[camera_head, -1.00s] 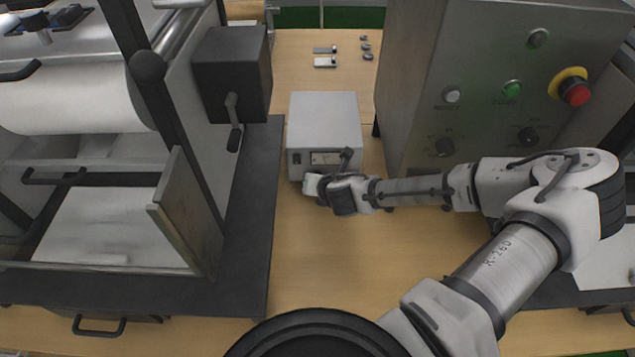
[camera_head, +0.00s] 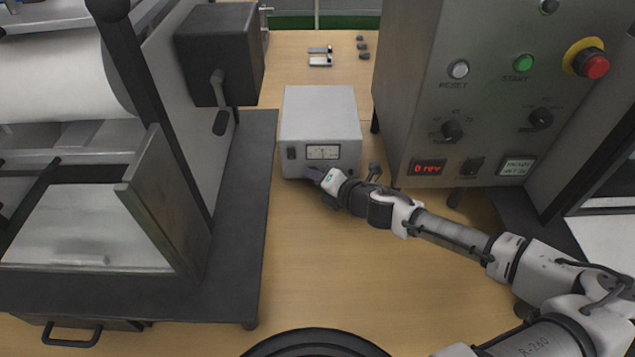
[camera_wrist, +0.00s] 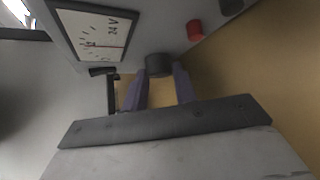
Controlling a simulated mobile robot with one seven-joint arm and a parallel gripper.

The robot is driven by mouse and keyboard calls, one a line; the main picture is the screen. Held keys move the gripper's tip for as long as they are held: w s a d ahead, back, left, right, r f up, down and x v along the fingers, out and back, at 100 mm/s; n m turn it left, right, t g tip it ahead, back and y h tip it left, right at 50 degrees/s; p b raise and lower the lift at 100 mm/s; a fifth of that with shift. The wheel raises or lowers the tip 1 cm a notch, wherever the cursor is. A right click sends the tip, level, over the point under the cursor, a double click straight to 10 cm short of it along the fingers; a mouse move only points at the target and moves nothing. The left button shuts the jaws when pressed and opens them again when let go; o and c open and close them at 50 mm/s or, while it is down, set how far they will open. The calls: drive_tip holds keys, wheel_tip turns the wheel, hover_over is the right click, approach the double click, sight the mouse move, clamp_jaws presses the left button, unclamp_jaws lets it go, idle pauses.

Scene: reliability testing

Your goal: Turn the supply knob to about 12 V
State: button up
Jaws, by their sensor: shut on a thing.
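The power supply is a grey box (camera_head: 320,118) on the wooden bench, with a dark switch and a meter (camera_head: 323,152) on its front. My gripper (camera_head: 313,174) is at the lower front edge of the box and hides the knob in the head view. In the wrist view, the dark round knob (camera_wrist: 159,64) sits between the two purple fingers of my gripper (camera_wrist: 162,84), which is shut on it. The meter (camera_wrist: 97,32) shows beside it with a "24 V" mark and a red needle. The exact reading is too small to tell.
A red terminal (camera_wrist: 195,30) and a black terminal (camera_wrist: 231,5) stand near the knob. A tall grey control cabinet (camera_head: 420,85) is close on the right. A machine with a dark base (camera_head: 245,190) is on the left. The bench (camera_head: 310,260) in front is clear.

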idle(0.4)
drive_tip(key=o, duration=1)
drive_tip(key=shift+r, duration=0.15)
